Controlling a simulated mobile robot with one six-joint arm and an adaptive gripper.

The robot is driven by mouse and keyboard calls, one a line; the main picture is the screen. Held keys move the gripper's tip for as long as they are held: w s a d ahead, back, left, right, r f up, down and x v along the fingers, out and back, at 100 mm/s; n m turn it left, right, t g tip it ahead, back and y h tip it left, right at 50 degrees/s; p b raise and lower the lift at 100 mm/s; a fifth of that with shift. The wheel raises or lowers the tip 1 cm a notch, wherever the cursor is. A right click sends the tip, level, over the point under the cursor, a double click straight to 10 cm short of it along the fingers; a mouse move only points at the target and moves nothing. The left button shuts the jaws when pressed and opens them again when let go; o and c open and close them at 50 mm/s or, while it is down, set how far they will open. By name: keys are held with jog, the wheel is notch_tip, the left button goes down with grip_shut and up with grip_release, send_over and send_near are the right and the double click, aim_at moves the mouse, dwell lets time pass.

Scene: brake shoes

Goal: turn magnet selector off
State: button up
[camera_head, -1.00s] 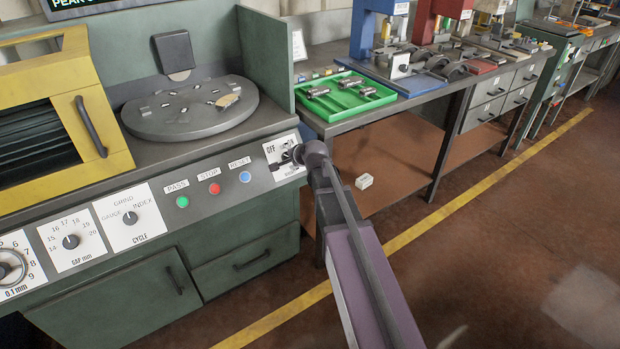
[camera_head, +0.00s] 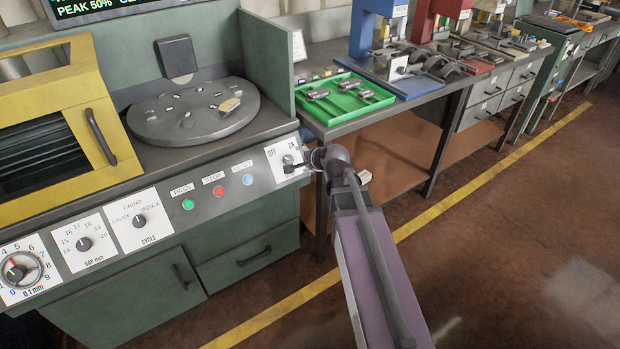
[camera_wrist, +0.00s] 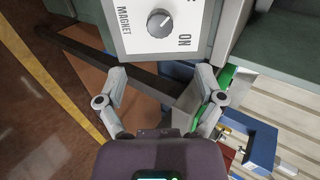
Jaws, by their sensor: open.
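The magnet selector is a dark round knob (camera_wrist: 160,22) on a white plate lettered MAGNET and ON in the wrist view. In the head view the selector plate (camera_head: 279,153), with OFF and ON labels, sits at the right end of the machine's front panel. My gripper (camera_wrist: 162,74) is open and empty. Its two fingers are spread wide, just short of the plate's lower edge in the wrist picture, with the knob between their lines and apart from them. In the head view my wrist partly hides the plate's right side. I cannot tell the knob's setting for sure.
RESET (camera_head: 247,179), STOP (camera_head: 218,190) and PASS (camera_head: 188,204) buttons lie left of the selector. A round table (camera_head: 194,112) is above the panel. A green tray (camera_head: 346,99) with metal parts stands on the neighbouring bench. The floor in front is clear.

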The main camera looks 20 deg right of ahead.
jog(key=s+a+r+n+g+h+p, duration=0.1)
jog(key=s+r+n+g+p, duration=0.2)
jog(key=s+n+p, duration=0.3)
jog(key=s+a+r+n+g+h+p, duration=0.1)
jog(key=s+r+n+g+p, duration=0.3)
jog(key=s, duration=0.8)
jog(key=shift+s+a+n+g+h+p, duration=0.2)
jog(key=shift+a+n+g+h+p, duration=0.3)
jog(key=shift+n+g+p, duration=1.1)
jog(key=shift+f+t+p, duration=0.1)
jog(key=shift+t+p, duration=0.2)
jog(key=shift+p, duration=0.15)
jog(key=shift+s, duration=0.1)
jog(key=shift+s+d+r+n+g+p, duration=0.15)
jog(key=shift+s+r+n+g+p, duration=0.25)
jog(key=shift+s+r+n+p, duration=0.35)
